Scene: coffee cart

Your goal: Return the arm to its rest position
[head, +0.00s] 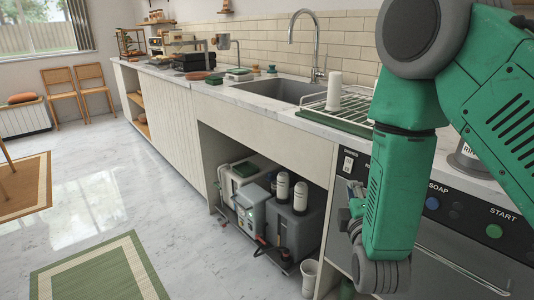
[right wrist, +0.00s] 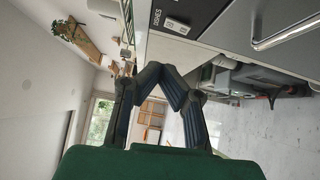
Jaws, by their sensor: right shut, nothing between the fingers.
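My right arm (head: 400,190) is green and grey and hangs down at the right of the head view, in front of the counter. My right gripper (head: 350,213) shows partly beside the forearm, in front of the dishwasher's left edge. In the right wrist view its dark fingers (right wrist: 163,68) come together and are shut, with nothing between them. The fingers touch nothing that I can see. My left arm and left gripper are not in view.
A counter (head: 215,88) with a sink (head: 285,90) and a dish rack (head: 345,108) runs behind the arm. The dishwasher panel (head: 460,207) is close to the arm. Tanks (head: 290,222) stand under the counter. A white cup (head: 309,277) is on the floor. Open floor lies at left.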

